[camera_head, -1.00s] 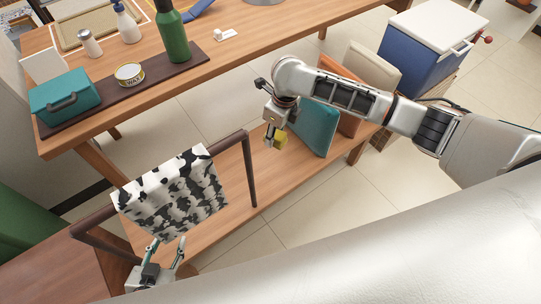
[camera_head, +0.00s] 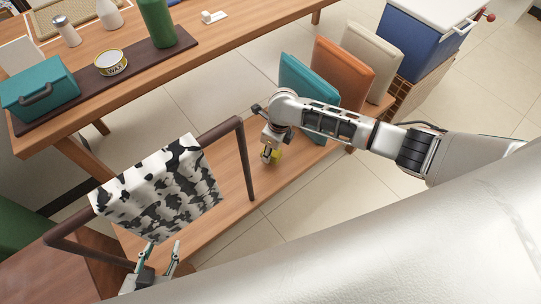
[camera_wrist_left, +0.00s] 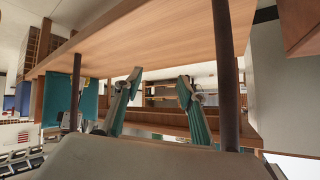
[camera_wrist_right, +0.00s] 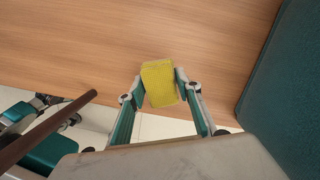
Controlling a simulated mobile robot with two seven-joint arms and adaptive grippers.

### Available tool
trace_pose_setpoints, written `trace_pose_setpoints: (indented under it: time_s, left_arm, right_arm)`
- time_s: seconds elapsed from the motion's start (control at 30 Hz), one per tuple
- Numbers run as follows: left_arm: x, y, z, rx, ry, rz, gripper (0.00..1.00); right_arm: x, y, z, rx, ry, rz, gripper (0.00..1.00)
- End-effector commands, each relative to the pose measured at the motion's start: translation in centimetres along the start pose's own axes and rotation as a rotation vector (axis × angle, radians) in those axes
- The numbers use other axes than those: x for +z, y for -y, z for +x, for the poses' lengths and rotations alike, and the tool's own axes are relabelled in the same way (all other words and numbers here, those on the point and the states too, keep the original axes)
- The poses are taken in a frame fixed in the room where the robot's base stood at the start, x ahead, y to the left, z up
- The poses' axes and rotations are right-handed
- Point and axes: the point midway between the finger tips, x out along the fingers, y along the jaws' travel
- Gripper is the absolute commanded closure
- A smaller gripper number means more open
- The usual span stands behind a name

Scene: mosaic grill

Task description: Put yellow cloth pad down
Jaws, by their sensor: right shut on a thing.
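The yellow cloth pad (camera_wrist_right: 159,83) is pinched between the fingertips of my right gripper (camera_wrist_right: 160,88). In the head view the pad (camera_head: 277,156) is a small yellow patch just by the right gripper (camera_head: 270,155), over the wooden bench (camera_head: 225,190). In the right wrist view the wood surface lies behind the pad; I cannot tell whether the pad touches it. My left gripper (camera_head: 160,258) is at the bottom left, below the cow-patterned cloth, with its fingers apart. The left wrist view shows the left gripper (camera_wrist_left: 160,82) open and empty.
A black-and-white cloth (camera_head: 163,192) hangs over a dark rail (camera_head: 221,131) left of the pad. Teal (camera_head: 305,90), orange (camera_head: 343,72) and beige (camera_head: 368,58) cushions stand on the bench's far end. A long table with a green bottle (camera_head: 157,22) stands behind. Bench wood around the pad is clear.

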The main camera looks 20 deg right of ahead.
Motion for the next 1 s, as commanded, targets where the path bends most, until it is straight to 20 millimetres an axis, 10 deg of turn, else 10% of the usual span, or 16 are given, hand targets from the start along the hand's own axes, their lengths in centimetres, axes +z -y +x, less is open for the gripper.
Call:
trace_pose_setpoints:
  time_s: [0.23,0.67,0.7,0.73,1.0]
  left_arm:
    - [1.0,-0.7,0.2,0.011,0.009,0.000,0.60]
    - [-0.2,-0.3,0.6,0.010,-0.014,0.007,0.60]
    - [-0.3,-0.3,0.6,0.009,-0.016,0.008,0.60]
    - [-0.4,-0.3,0.6,0.009,-0.017,0.008,0.60]
    - [-0.3,-0.3,0.5,0.009,-0.015,0.007,0.60]
  right_arm:
    - [-0.8,-0.3,3.9,0.006,-0.007,0.001,0.86]
    - [-0.8,-0.1,4.2,0.002,-0.003,0.000,0.86]
    - [-0.7,-0.1,4.1,0.001,-0.003,0.000,0.56]
    - [-0.7,-0.1,4.0,0.001,-0.002,0.000,0.49]
    - [-0.7,-0.1,4.0,0.001,-0.002,0.000,0.49]
